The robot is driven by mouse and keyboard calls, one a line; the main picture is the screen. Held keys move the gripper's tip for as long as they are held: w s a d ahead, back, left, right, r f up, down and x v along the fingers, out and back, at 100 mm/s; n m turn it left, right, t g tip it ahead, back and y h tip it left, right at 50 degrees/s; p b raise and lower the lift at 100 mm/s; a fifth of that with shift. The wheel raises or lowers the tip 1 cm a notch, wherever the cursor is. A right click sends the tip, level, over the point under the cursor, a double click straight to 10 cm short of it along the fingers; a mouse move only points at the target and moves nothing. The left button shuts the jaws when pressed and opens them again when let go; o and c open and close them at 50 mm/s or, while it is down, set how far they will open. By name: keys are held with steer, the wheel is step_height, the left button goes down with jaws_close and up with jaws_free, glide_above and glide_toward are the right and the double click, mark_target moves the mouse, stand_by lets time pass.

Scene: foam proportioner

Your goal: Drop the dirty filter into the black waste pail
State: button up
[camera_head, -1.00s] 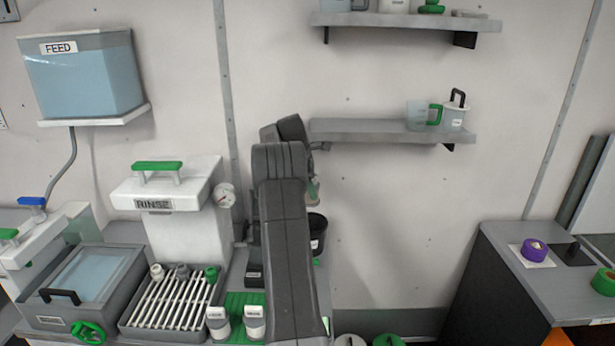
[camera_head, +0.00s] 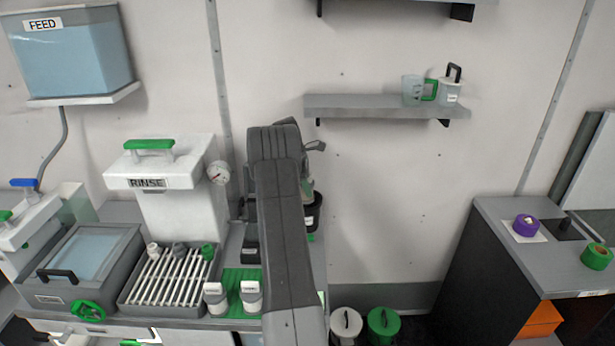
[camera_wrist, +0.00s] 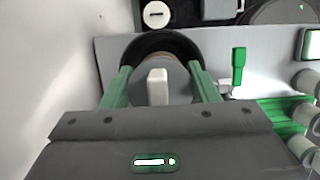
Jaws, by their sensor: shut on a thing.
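I cannot tell how far the filter is above or inside the rim. In the head view the pail (camera_head: 315,212) stands on the counter, partly hidden by my arm. My gripper (camera_head: 308,188) shows there only as a sliver by the pail, and the filter is hidden.
The white RINSE unit (camera_head: 170,195), a rack of pale rods (camera_head: 168,277) and two white bottles on a green mat (camera_head: 240,277) stand left of my arm. A wall shelf (camera_head: 385,106) with jugs is up right. Lidded bins (camera_head: 383,322) stand on the floor.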

steer(key=shift+f, duration=0.9)
steer(key=o, duration=1.1)
steer(key=shift+o, duration=0.2)
steer(key=shift+r, duration=3.55)
steer(key=shift+f, duration=1.5)
